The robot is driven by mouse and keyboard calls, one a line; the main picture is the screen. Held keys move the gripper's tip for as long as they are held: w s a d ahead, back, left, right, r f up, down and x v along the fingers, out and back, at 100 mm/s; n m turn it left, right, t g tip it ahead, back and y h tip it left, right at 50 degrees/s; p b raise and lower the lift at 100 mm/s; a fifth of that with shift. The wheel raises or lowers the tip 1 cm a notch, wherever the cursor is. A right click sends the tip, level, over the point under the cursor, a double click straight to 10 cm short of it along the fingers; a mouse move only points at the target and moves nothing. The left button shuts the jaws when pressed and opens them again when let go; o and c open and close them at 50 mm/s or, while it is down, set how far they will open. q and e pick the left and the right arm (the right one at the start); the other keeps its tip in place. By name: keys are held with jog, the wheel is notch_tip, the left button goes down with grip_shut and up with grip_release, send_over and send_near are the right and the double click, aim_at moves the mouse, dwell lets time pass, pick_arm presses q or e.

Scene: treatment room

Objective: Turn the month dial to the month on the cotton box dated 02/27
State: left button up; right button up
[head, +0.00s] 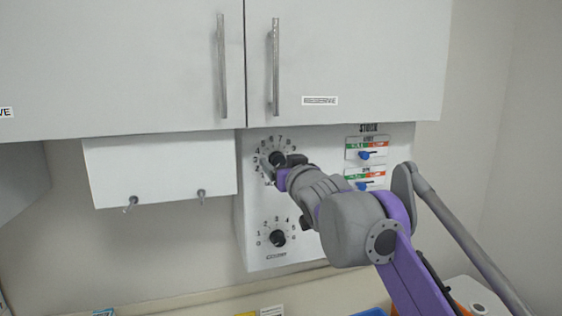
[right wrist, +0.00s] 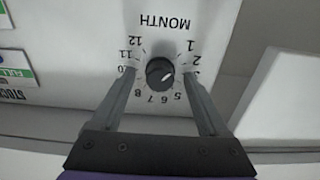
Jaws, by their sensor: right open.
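The month dial, a black round knob (head: 277,158), is on the upper part of a white wall panel (head: 256,205). In the right wrist view the knob (right wrist: 160,71) appears upside down under the word MONTH, ringed by numbers. Its white mark points to the lower right there, roughly between 3 and 5; I cannot read it exactly. My right gripper (right wrist: 160,75) is open, with one finger on each side of the knob; contact is unclear. In the head view the right gripper (head: 288,166) partly covers the dial. My left gripper is not in view. I cannot identify a cotton box.
A second dial (head: 278,238) sits below on the panel. Blue sliders (head: 365,154) with green and red labels are at the panel's right. Cupboard doors (head: 345,60) hang directly above. A white box with two hooks (head: 160,170) is at the left.

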jog(key=shift+w, duration=0.1)
grip_shut()
jog(key=m, duration=0.3)
jog(key=shift+f+b, duration=0.1)
jog(key=shift+b, duration=0.2)
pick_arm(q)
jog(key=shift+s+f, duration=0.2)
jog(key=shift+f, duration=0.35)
pick_arm(e)
jog(key=shift+m, duration=1)
grip_release()
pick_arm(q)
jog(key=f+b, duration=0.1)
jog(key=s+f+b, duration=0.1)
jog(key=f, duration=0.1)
pick_arm(e)
jog(key=v, duration=1.1)
